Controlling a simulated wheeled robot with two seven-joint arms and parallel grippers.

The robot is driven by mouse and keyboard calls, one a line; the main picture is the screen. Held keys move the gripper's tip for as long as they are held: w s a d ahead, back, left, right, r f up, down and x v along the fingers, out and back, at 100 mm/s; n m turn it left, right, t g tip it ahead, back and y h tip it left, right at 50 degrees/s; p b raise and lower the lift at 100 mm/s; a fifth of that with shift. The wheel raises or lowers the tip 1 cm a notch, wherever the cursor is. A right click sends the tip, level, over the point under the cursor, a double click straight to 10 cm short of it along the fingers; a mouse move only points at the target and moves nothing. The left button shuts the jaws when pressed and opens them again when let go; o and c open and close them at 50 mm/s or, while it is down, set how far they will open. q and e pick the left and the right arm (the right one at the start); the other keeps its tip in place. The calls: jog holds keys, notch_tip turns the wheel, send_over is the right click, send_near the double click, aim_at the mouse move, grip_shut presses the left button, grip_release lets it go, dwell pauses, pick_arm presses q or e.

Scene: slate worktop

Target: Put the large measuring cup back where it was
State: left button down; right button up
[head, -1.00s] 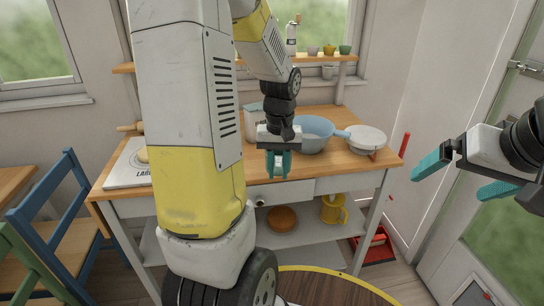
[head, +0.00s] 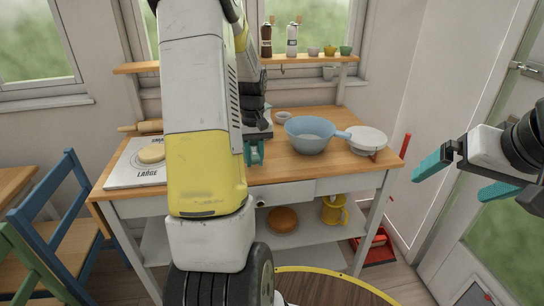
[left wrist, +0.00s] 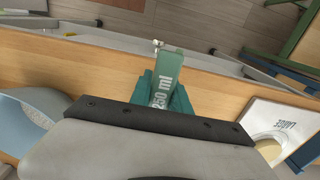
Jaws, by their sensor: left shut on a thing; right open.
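My left gripper (head: 254,152) is over the front middle of the worktop, partly hidden behind my arm. In the left wrist view its teal fingers are shut on the green handle of a measuring cup (left wrist: 167,72), marked "250 ml". The handle points away from the gripper palm, across the worktop's front edge. The cup's bowl is hidden from me. My right gripper (head: 437,178) is open and empty at the right, away from the table.
A blue pan (head: 305,137), a white plate-like dish (head: 368,140) and a small bowl (head: 283,117) stand on the worktop (head: 280,165). A white board (head: 130,168) lies left. The wall shelf (head: 300,63) carries two mills and small cups, with something hanging below.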

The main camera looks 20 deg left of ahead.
pick_arm(q)
jog(key=shift+w+a, duration=0.35)
jog(key=shift+w, duration=0.1)
jog(key=shift+f, duration=1.8)
jog(key=shift+f, duration=0.15)
jog(key=c, duration=1.2)
grip_release()
jog(key=shift+c, duration=0.2)
